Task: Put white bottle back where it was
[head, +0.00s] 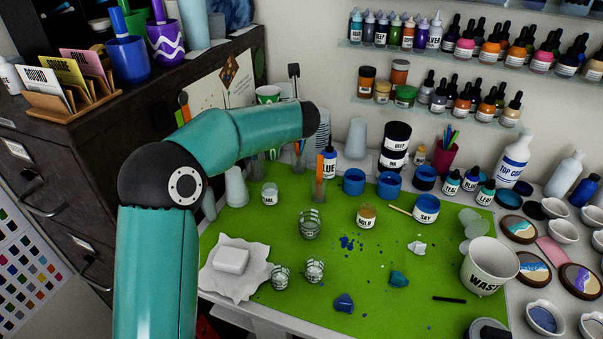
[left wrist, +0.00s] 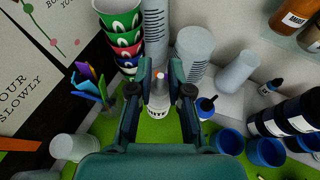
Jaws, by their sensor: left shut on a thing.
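My left arm reaches across the head view to the back of the green mat (head: 340,250), and its wrist hides most of the gripper there. In the left wrist view my left gripper (left wrist: 160,82) is shut on a pale bottle-like thing, likely the white bottle (left wrist: 158,101). It is upright between the fingers, close to the green surface; I cannot tell whether its base touches. A small red and white tip shows at its top. My right gripper is in neither view.
Stacked patterned cups (left wrist: 124,35) and tall clear cups (left wrist: 192,48) stand just behind the gripper. Brushes (left wrist: 92,84) are on the left. The waste cup (head: 490,265) stands at the mat's right.

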